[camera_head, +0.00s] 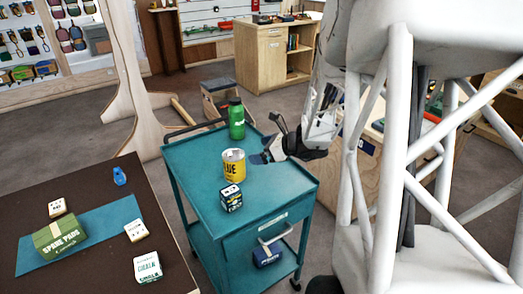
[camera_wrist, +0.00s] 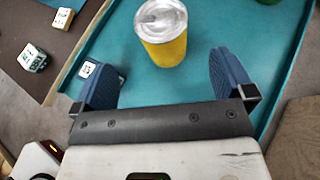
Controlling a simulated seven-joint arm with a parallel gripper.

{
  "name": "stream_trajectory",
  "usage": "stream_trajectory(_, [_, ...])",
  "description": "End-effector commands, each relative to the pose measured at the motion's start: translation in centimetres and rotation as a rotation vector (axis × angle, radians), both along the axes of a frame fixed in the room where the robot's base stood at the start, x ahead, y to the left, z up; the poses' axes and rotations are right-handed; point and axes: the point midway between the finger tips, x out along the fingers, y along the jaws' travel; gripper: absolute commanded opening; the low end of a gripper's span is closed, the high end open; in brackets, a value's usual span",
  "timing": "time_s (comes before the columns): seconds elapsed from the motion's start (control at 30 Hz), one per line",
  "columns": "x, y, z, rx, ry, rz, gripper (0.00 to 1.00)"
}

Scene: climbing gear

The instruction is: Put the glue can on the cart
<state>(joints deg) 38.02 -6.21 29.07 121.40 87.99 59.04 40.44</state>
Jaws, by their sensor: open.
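The glue can (camera_head: 233,166) is yellow with a silver top and stands upright on the top shelf of the teal cart (camera_head: 190,190). In the wrist view the can (camera_wrist: 163,40) is just beyond my gripper (camera_wrist: 165,80), centred between the two blue fingers and apart from them. The fingers are spread wide with nothing between them. In the head view my gripper (camera_head: 265,153) is at the right side of the can, low over the cart top (camera_wrist: 200,85).
A green bottle (camera_head: 236,118) stands behind the can and a small dark box (camera_head: 230,198) in front of it on the cart. A brown table (camera_head: 95,175) at left holds a green spare pads box (camera_head: 60,238) and several small boxes. The cart's right front top is clear.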

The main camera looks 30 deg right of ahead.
Motion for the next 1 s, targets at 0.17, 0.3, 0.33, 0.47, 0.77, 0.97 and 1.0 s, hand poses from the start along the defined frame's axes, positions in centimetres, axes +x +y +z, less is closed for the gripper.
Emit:
stream_trajectory(0.17, [0.0,0.0,0.0,0.000,0.000,0.000,1.00])
stream_trajectory(0.3, [-0.1,0.5,0.2,-0.012,-0.002,0.018,1.00])
stream_trajectory(0.33, [-0.1,0.8,0.4,-0.020,-0.003,0.027,1.00])
stream_trajectory(0.47, [-0.6,2.8,1.3,-0.078,-0.012,0.105,1.00])
stream_trajectory(0.77, [-4.2,11.5,5.1,-0.364,-0.070,0.483,1.00])
stream_trajectory(0.97, [-8.4,16.9,7.4,-0.604,-0.135,0.793,1.00])
stream_trajectory(1.0, [-9.3,17.8,7.7,-0.649,-0.147,0.854,1.00])
